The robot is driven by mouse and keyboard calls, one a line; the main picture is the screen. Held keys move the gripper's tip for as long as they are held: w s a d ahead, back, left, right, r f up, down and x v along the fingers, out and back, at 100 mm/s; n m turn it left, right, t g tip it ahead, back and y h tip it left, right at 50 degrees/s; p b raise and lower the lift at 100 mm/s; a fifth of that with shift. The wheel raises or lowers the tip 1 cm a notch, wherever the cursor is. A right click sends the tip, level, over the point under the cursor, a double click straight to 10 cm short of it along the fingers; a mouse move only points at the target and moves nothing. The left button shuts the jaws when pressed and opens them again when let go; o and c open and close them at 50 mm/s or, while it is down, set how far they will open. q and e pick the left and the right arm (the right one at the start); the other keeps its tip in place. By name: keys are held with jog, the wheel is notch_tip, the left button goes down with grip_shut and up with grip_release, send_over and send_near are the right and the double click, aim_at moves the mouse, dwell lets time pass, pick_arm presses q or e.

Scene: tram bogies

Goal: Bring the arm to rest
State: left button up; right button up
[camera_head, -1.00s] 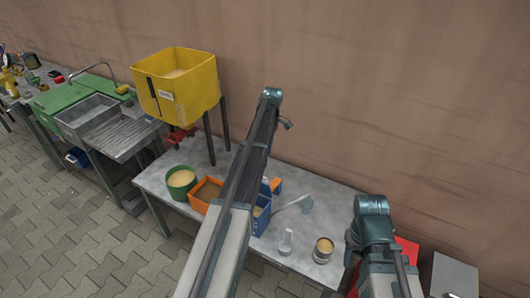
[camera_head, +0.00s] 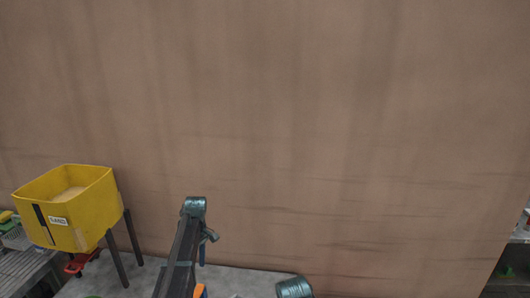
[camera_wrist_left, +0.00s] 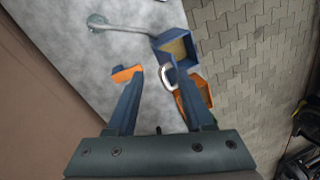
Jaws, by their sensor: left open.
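My left arm rises at the lower middle of the head view, with its gripper (camera_head: 209,238) small and partly hidden near the top link. In the left wrist view my left gripper (camera_wrist_left: 150,80) is open, its two fingers apart with bare grey table between them and nothing held. It hangs above the table. An orange piece (camera_wrist_left: 126,74) shows by the left fingertip. A pale loop (camera_wrist_left: 168,76) shows by the right one. Only the top of my right arm shows at the bottom of the head view; its gripper is out of view.
A yellow sand bin (camera_head: 85,215) on dark legs stands at the left. The grey table (camera_head: 250,280) lies below. A blue bin (camera_wrist_left: 175,47), an orange bin (camera_wrist_left: 204,90) and a grey scoop (camera_wrist_left: 125,27) are near the gripper. A bare brown wall (camera_head: 330,130) fills the back.

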pick_arm(q)
jog(key=s+d+f+m+t, duration=0.1)
jog(key=s+d+m, duration=0.7)
jog(key=s+d, duration=0.3)
jog(key=s+d+f+m+t+b, duration=0.1)
jog(key=s+d+m, duration=0.8)
jog(key=s, duration=0.7)
jog(key=shift+s+d+y+b, duration=0.2)
jog(key=shift+d+y+b, duration=0.15)
jog(key=shift+d, duration=0.65)
